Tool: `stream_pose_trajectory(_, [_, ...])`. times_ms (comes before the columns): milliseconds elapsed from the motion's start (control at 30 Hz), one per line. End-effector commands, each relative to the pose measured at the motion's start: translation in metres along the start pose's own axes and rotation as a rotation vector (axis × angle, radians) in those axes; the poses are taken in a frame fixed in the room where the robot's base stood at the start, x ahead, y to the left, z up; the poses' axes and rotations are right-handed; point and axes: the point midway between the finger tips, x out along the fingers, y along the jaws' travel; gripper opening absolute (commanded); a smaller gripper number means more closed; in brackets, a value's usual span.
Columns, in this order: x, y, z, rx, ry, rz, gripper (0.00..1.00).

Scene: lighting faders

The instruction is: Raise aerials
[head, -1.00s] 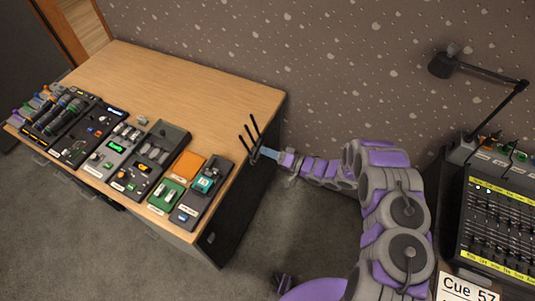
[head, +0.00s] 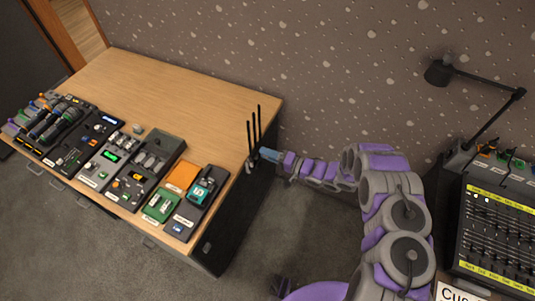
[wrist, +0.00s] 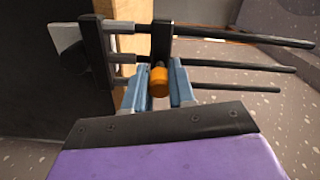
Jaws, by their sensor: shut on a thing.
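Three thin black aerials (head: 254,125) stand side by side at the table's right end, pointing nearly straight up in the head view. In the wrist view the aerials (wrist: 240,36) run across to the right from grey sockets on a dark bar. My gripper (head: 267,154) is at the foot of the aerials. In the wrist view its pale blue fingers are shut around an orange-ended knob (wrist: 158,83), with a dark upright lever (wrist: 161,45) just beyond it. The exact contact is partly hidden by the fingers.
The wooden table (head: 190,90) carries a row of devices along its front edge, including a teal-topped unit (head: 201,191) near the aerials. A fader console (head: 495,225) and a black lamp (head: 440,73) are at right. The table's back half is clear.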

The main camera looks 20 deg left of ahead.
Motion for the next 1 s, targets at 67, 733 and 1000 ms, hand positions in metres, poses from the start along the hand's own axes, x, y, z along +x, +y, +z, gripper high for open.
stream_pose_trajectory(67, [-0.003, 0.003, -0.004, 0.000, 0.013, 0.007, 0.00])
stream_pose_trajectory(733, [-0.009, -0.001, -0.002, -0.003, 0.007, 0.002, 0.50])
stream_pose_trajectory(1000, [-0.060, -0.001, -0.002, -0.002, 0.011, 0.003, 0.50])
